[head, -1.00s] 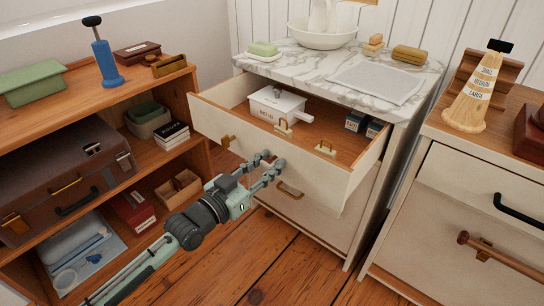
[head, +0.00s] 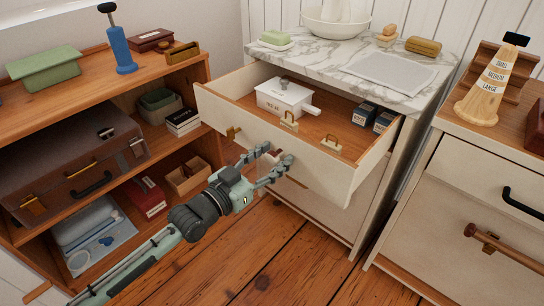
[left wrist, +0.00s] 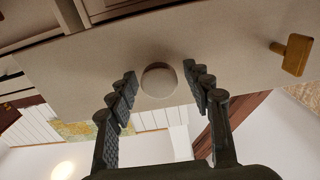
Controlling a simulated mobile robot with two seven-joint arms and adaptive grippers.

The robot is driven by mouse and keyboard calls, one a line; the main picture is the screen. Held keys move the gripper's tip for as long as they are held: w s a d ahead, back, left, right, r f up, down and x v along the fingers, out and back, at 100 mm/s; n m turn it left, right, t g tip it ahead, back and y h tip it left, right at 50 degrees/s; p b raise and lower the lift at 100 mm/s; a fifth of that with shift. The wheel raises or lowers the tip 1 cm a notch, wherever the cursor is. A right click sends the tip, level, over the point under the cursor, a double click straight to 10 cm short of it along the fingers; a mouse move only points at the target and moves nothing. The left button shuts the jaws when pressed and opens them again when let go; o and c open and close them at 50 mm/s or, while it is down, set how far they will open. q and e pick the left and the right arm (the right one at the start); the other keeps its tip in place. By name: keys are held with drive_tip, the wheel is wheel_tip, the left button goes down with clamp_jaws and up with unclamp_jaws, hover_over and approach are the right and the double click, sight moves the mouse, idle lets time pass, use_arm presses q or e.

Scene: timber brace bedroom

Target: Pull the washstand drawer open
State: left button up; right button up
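The washstand (head: 330,62) has a marble top and a cream body. Its upper drawer (head: 312,168) stands well out from the body, its inside showing. A brass pull (head: 233,132) is on the left part of the drawer front and also shows in the left wrist view (left wrist: 292,54). My left gripper (head: 276,156) is at the drawer front, right of that pull. In the left wrist view its fingers (left wrist: 160,82) are spread apart. A pale round shape (left wrist: 159,79) lies between them; I cannot tell whether they touch it. My right gripper is out of view.
A white lidded box (head: 284,97) and small dark boxes (head: 363,115) lie in the drawer. An open wooden shelf (head: 190,82) with a brown case (head: 75,165) stands left. A cream cabinet (head: 465,180) stands right. Wooden floor (head: 270,265) is clear below.

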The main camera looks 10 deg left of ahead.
use_arm(q)
drive_tip(key=v, duration=1.2)
drive_tip(key=shift+f, duration=0.1)
drive_tip(key=s+a+f+n+g+y, duration=0.1)
drive_tip(key=s+a+f+g+y, duration=0.15)
drive_tip(key=f, duration=0.55)
drive_tip(key=s+a+f+n+g+y, duration=0.2)
drive_tip(key=s+a+f+y, duration=0.15)
drive_tip(key=f, duration=0.35)
drive_tip(key=s+a+f+n+g+y, duration=0.1)
drive_tip(key=s+a+f+g+y, duration=0.2)
drive_tip(key=f, duration=0.5)
drive_tip(key=s+a+f+n+g+y, duration=0.1)
drive_tip(key=s+a+f+g+y, duration=0.2)
drive_tip(key=s, duration=0.5)
drive_tip(key=a+f+g, duration=0.1)
drive_tip(key=a, duration=0.1)
drive_tip(key=shift+a+f+n, duration=0.3)
drive_tip(key=shift+f, duration=0.05)
